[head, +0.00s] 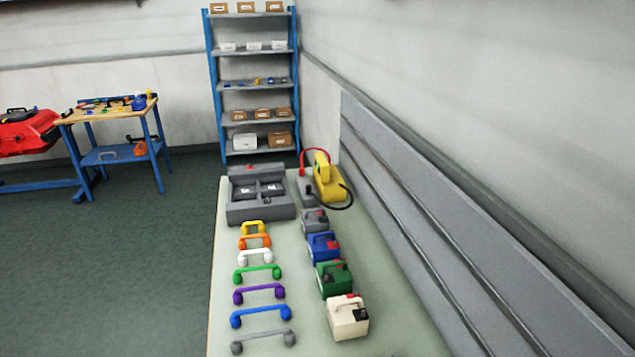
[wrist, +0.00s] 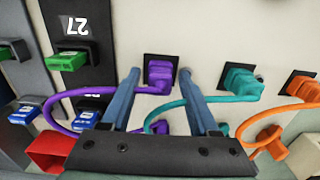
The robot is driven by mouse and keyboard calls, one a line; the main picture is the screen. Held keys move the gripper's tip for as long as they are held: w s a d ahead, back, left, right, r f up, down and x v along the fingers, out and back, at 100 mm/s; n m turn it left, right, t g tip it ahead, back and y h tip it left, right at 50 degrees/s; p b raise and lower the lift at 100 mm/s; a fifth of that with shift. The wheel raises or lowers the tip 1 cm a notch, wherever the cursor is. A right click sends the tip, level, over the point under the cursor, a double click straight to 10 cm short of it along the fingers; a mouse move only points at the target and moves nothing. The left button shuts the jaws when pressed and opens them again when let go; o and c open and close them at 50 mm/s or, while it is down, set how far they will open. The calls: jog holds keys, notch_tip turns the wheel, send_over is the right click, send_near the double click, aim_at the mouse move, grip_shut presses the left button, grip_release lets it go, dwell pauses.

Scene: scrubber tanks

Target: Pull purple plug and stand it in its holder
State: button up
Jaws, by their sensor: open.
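In the wrist view, the purple plug (wrist: 159,72) sits in a dark square socket on a pale panel. A purple cable (wrist: 62,97) runs from it in a wide loop to the left. My gripper (wrist: 160,74) is open, with one blue finger on each side of the plug. I cannot tell whether the fingers touch it. The gripper body hides the lower middle of the view. I cannot make out the plug's holder for certain. My gripper does not show in the head view.
A teal plug (wrist: 236,82) and an orange plug (wrist: 300,87) sit in sockets to the right, their cables looping low. A green piece (wrist: 68,61) and a red box (wrist: 50,150) are at left. The head view shows a long table (head: 300,250) with coloured handles and boxes.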

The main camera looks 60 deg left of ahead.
dwell(0.4)
grip_shut()
dwell(1.2)
jog(key=o, duration=0.6)
grip_release()
jog(key=shift+r, duration=0.1)
notch_tip(320, 180, up, 13)
jog(key=shift+f+b, duration=0.1)
jog(key=shift+b, duration=0.25)
